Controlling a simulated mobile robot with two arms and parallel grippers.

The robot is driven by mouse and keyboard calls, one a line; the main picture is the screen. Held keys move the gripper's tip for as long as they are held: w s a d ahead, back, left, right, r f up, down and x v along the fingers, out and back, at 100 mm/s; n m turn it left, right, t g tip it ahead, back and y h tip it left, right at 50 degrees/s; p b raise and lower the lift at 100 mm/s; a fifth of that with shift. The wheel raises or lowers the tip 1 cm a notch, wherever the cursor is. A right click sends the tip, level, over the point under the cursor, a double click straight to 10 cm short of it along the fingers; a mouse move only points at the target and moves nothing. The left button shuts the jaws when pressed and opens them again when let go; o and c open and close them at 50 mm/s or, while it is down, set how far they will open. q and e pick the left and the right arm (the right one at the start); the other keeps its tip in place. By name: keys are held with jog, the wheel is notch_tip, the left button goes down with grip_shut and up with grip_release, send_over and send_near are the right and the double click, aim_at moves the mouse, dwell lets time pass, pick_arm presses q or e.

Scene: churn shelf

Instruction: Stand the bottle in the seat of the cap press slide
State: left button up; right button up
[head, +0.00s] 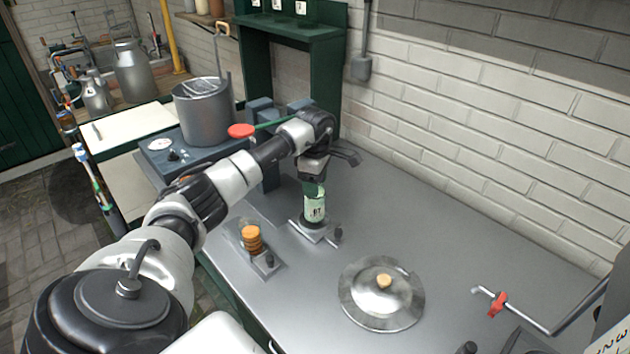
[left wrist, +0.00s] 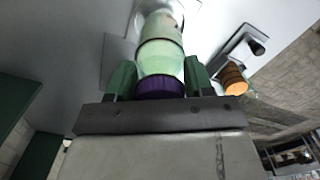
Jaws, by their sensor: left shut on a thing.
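The bottle (head: 314,206), pale green with a printed label, stands upright in the middle of the bench in the head view. My left gripper (head: 313,178) is shut on its top from above. In the left wrist view the green finger pads (left wrist: 160,80) lie on both sides of the bottle's neck, by a purple band (left wrist: 160,87). The bottle's lower end is over a round dark seat on a small metal slide plate (head: 322,236) with a black knob. I cannot tell whether its base touches the seat. My right gripper is not in view.
A stack of orange caps (head: 251,238) stands on a second small plate left of the bottle. A round metal lid (head: 381,293) lies to the right. A steel pot (head: 203,110) stands at the back left. A red-handled rod (head: 498,303) is at the right.

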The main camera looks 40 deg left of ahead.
pick_arm(q)
jog(key=shift+f, duration=0.15)
jog(key=shift+f+b, duration=0.3)
jog(key=shift+f, duration=0.15)
dwell(0.7)
jog(key=shift+f+b, duration=0.25)
jog(key=shift+b, duration=0.05)
jog(key=o, duration=1)
jog(key=shift+c, duration=0.9)
